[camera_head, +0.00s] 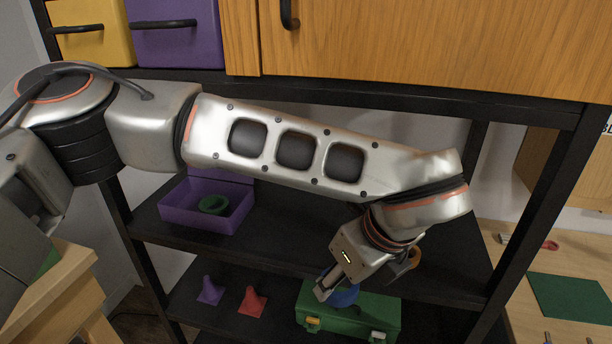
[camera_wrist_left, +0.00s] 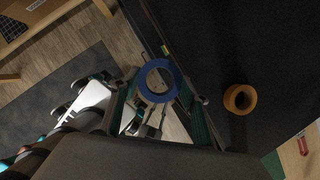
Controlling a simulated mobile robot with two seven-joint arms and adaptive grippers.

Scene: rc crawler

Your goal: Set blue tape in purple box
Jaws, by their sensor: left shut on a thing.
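My left gripper (camera_head: 328,289) is shut on a roll of blue tape (camera_head: 346,297), in front of the shelf unit and before the green toolbox in the head view. In the left wrist view the blue tape (camera_wrist_left: 159,98) shows as an upright-looking ring between the fingers of the gripper (camera_wrist_left: 155,84). The arm hides part of the tape in the head view. The open purple box (camera_head: 188,218) sits on the middle shelf at the left, well apart from the gripper. A green tape roll (camera_head: 213,211) lies inside it. My right gripper is not in view.
An orange tape roll (camera_head: 415,257) is on the middle shelf beside my wrist; it also shows in the left wrist view (camera_wrist_left: 229,99). A green toolbox (camera_head: 365,318), a purple cone (camera_head: 209,293) and a red cone (camera_head: 252,301) stand on the lower shelf. Cabinets hang above.

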